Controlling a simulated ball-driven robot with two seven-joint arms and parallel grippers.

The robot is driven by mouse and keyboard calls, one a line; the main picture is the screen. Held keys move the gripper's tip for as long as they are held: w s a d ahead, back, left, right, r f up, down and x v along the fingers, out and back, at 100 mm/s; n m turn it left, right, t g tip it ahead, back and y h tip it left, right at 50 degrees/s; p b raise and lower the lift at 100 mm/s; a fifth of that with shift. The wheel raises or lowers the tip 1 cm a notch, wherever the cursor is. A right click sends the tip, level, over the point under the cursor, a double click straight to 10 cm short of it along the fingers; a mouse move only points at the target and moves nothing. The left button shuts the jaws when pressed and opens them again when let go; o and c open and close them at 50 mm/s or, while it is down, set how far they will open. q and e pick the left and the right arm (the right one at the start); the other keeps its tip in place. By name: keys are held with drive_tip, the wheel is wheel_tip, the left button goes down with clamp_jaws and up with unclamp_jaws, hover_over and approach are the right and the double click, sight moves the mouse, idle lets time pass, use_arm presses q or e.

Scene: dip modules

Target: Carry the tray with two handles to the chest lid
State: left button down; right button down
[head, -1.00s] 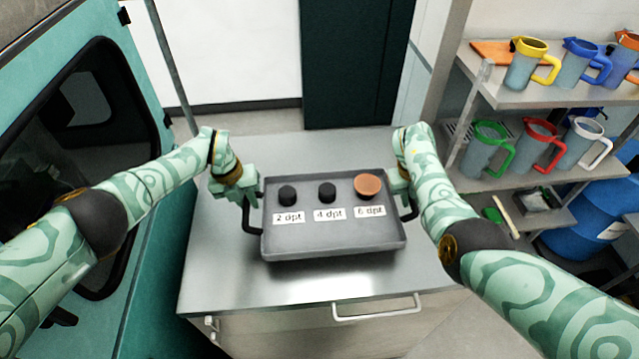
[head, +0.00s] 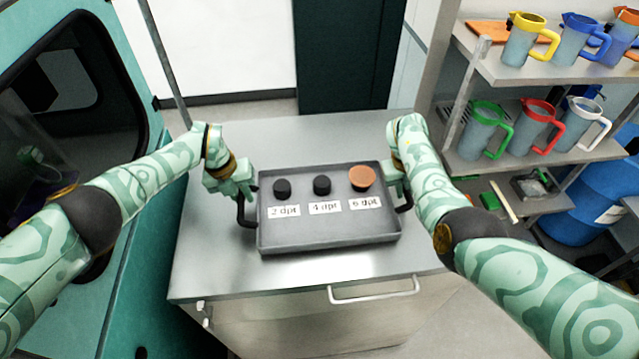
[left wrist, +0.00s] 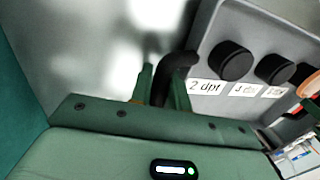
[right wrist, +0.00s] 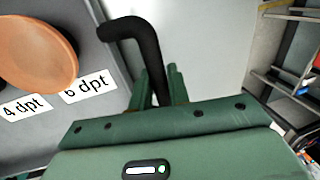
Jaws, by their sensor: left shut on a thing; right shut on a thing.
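The grey tray (head: 330,238) with two black handles is over the metal chest lid (head: 280,287) in the head view; I cannot tell whether it touches the lid. Two black round pieces (head: 282,188) (head: 321,185) and an orange-brown dish (head: 362,178) sit in it behind labels "2 dpt", "4 dpt" and "6 dpt". My left gripper (head: 240,193) is shut on the left handle (left wrist: 172,75). My right gripper (head: 402,188) is shut on the right handle (right wrist: 140,40). Both wrist views show the handles between the fingers.
A shelf rack (head: 540,75) with several coloured-handled jugs stands at the right, with a blue barrel (head: 590,205) beside it. A teal machine (head: 140,250) with a dark window stands at the left. A bar handle (head: 375,292) is on the chest front. Bare lid surrounds the tray.

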use_arm(q)
drive_tip(key=shift+f+b, duration=0.35)
drive_tip(key=shift+f, duration=0.3)
use_arm(e)
drive_tip(key=shift+f, duration=0.7)
use_arm(q)
drive_tip(key=c, duration=1.5)
unclamp_jaws()
use_arm(e)
drive_tip(key=c, duration=1.5)
unclamp_jaws()
drive_tip(key=shift+r, duration=0.1)
use_arm(q)
drive_tip(key=shift+o, duration=0.8)
drive_tip(key=shift+r, duration=0.15)
use_arm(e)
drive_tip(key=shift+o, duration=0.9)
drive_tip(key=shift+a+r, duration=0.1)
use_arm(q)
drive_tip(key=shift+r, duration=0.1)
use_arm(e)
drive_tip(key=shift+r, duration=0.1)
